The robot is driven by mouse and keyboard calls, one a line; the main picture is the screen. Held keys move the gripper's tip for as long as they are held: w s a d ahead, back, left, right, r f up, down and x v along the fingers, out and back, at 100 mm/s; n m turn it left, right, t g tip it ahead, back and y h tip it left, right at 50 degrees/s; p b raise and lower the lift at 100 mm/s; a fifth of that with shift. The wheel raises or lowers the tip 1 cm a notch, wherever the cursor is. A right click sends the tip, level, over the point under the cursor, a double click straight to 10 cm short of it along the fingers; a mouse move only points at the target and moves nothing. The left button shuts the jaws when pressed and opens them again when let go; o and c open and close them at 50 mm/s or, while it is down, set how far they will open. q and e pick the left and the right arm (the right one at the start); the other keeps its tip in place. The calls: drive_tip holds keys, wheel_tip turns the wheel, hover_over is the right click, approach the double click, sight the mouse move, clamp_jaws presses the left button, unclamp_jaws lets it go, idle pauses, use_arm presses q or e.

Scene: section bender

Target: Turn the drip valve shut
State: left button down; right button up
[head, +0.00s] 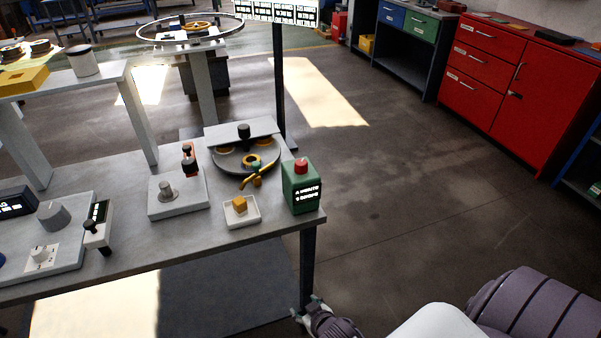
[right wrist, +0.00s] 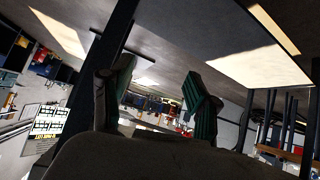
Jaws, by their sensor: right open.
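What looks like the drip valve is a small brass tap (head: 250,181) with a greenish top, at the front of a round dark unit (head: 233,160) near the table's right end. It is small, so I cannot tell how far it is turned. My right gripper (head: 306,309) is low beside the table's front right leg, well below and apart from the tap. In the right wrist view its two green-ribbed fingers (right wrist: 157,98) stand apart with nothing between them. The tap cannot be made out there. My left gripper is out of view.
A white tray (head: 231,222) with a yellow block sits below the tap. A green box (head: 301,197) with a red button stands at the right table corner (head: 316,219). A dark post (head: 280,90) rises behind. The floor (head: 400,180) to the right is clear.

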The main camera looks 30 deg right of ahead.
drive_tip(key=w+d+r+m+t+h+b, duration=0.1)
drive_tip(key=w+d+r+t, duration=0.15)
drive_tip(key=r, duration=0.55)
drive_tip(key=w+d+r+t+h+b, duration=0.1)
drive_tip(key=w+r+t, duration=0.1)
drive_tip(key=w+r, duration=0.35)
drive_tip(key=m+t+h+b, duration=0.1)
drive_tip(key=m+t+h, duration=0.1)
drive_tip(key=t, duration=0.1)
approach(303, 168)
drive_tip(key=p+x, duration=0.1)
drive_tip(key=x, duration=1)
drive_tip(key=shift+w+p, duration=0.3)
drive_tip(key=shift+p, duration=0.1)
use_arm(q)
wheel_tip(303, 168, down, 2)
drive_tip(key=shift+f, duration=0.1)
